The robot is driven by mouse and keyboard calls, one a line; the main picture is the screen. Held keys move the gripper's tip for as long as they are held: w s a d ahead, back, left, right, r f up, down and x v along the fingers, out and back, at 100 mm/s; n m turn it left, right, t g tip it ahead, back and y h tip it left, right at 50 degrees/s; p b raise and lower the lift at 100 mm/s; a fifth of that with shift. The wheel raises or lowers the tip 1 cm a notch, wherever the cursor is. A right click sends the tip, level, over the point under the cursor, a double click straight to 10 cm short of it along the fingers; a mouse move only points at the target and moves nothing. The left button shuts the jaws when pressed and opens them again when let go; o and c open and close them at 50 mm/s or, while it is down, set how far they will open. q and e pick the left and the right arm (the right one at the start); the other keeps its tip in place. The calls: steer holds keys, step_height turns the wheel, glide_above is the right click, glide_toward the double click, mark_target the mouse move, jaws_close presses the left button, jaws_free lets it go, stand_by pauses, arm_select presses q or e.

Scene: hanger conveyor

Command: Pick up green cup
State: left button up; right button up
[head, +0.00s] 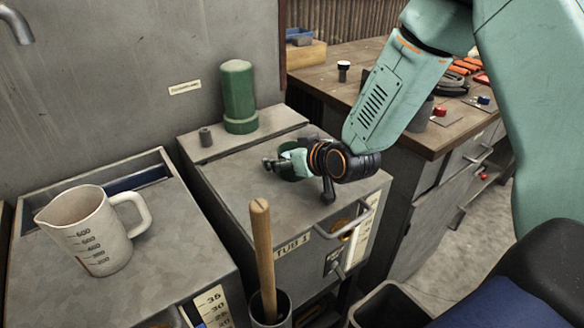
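A tall green cylinder (238,92) with a wider base stands upright at the back of the grey TUB 1 cabinet top (225,172). My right gripper (272,163) reaches in from the right, low over the same top, in front of and to the right of the cylinder and apart from it. A dark green rounded thing (289,175) shows partly behind the gripper; it may be a cup, but most of it is hidden. The fingers are small and dark, so I cannot tell whether they are open or shut on it. My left gripper is not in view.
A white measuring jug (97,230) stands on the left cabinet. A wooden handle (262,245) rises from a dark container in front. A wooden workbench (330,88) with tools is behind right.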

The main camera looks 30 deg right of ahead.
steer(key=shift+w+a, duration=0.2)
steer(key=shift+a, duration=0.15)
steer(key=shift+d, duration=0.25)
steer(key=shift+d+f, duration=0.1)
steer(key=shift+c, duration=0.7)
steer(key=shift+w+a, duration=0.1)
steer(key=shift+a, duration=0.2)
steer(key=c, duration=0.5)
steer(key=shift+d, duration=0.2)
steer(key=c, duration=0.4)
steer(key=shift+a, duration=0.15)
steer(key=c, duration=0.3)
steer(key=shift+c, duration=0.4)
